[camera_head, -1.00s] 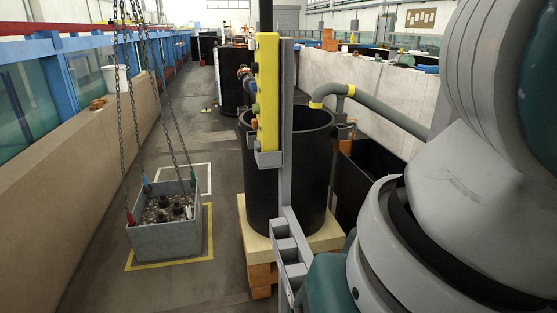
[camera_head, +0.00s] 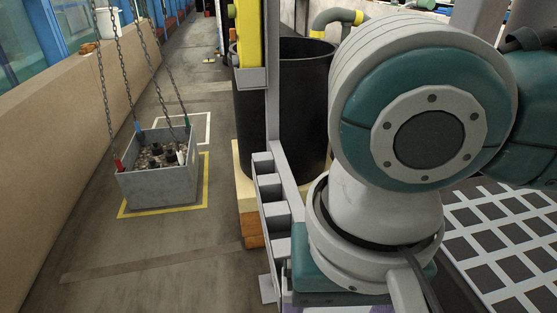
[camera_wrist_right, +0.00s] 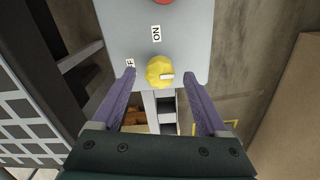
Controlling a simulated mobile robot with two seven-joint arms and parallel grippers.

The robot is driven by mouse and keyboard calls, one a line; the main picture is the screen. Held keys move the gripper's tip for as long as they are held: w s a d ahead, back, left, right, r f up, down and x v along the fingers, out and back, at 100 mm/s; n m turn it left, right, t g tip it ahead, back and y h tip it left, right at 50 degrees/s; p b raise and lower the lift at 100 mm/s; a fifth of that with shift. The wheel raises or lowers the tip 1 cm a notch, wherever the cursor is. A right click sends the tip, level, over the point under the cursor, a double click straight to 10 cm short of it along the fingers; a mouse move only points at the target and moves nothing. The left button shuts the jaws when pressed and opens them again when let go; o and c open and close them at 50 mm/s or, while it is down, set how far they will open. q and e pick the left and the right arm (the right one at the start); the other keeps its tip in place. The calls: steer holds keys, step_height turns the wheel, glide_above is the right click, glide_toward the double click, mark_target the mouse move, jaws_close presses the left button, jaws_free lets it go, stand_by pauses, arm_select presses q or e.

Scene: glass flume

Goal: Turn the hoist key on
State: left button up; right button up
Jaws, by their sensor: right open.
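The hoist key is a round yellow knob (camera_wrist_right: 156,70) with a white mark on its right side, on a grey panel (camera_wrist_right: 185,40) in the right wrist view. An ON label (camera_wrist_right: 156,33) is above it, and a partly hidden label ending in F (camera_wrist_right: 131,63) is at its left. The white mark points to the right, toward neither label. My right gripper (camera_wrist_right: 160,77) is open, its purple fingers on either side of the knob; I cannot tell whether they touch it. The head view shows the yellow hoist box (camera_head: 248,35) on a grey post. My left gripper is out of view.
A red button (camera_wrist_right: 163,1) is at the panel's top edge. A grey crate of stones (camera_head: 158,190) hangs on chains (camera_head: 123,75) or rests inside a yellow floor outline. A black tank (camera_head: 300,105) stands behind the post (camera_head: 272,110). Open floor lies left of the post.

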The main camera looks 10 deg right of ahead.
steer(key=shift+f, duration=0.45)
steer(key=shift+c, duration=0.3)
steer(key=shift+r, duration=0.1)
jaws_close()
